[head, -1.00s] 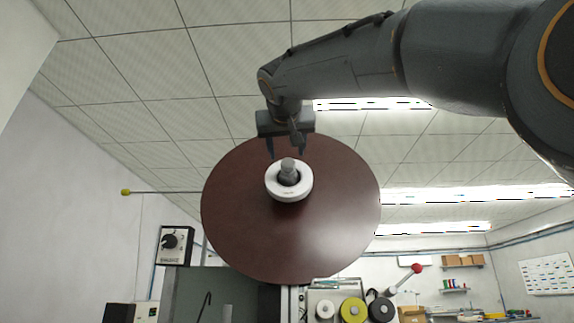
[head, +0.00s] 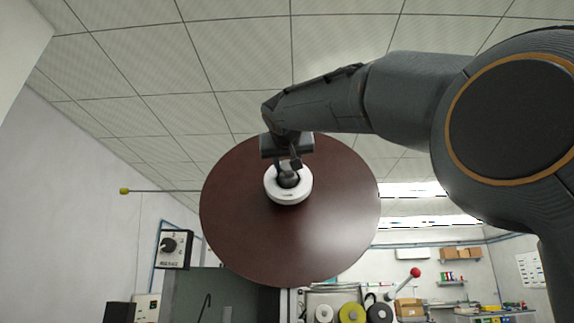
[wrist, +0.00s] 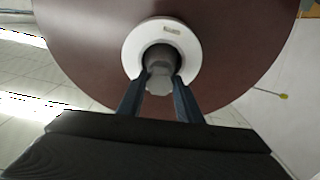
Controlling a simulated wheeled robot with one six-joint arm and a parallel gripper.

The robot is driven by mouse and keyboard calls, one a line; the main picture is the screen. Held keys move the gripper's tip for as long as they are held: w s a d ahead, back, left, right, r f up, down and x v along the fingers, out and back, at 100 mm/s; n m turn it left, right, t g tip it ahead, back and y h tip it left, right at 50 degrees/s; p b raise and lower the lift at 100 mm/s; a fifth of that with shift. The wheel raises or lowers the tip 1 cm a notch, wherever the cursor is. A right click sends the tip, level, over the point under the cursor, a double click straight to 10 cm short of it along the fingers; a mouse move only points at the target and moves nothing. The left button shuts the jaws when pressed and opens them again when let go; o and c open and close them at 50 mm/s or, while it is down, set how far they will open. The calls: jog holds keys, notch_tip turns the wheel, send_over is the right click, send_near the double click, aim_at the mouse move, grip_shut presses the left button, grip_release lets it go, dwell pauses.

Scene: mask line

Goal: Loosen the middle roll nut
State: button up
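The middle roll is a large dark brown disc (head: 330,235), also in the wrist view (wrist: 80,45). A white ring (head: 303,188) sits at its centre and shows in the wrist view as well (wrist: 134,50). The grey roll nut (wrist: 158,68) sticks out of the ring's dark hole; in the head view it is partly hidden by my fingers. My gripper (wrist: 159,78) is in front of the roll, its two fingers on either side of the nut. The fingers are apart; I cannot tell whether they touch the nut.
A dial box (head: 174,248) hangs at the left of the roll. A thin rod with a yellow knob (head: 124,191) sticks out to the left. Below stand a red-knobbed lever (head: 415,272) and small rolls, one yellow (head: 351,313).

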jog(key=c, duration=0.4)
jog(key=shift+c, duration=0.2)
jog(key=shift+n, duration=0.3)
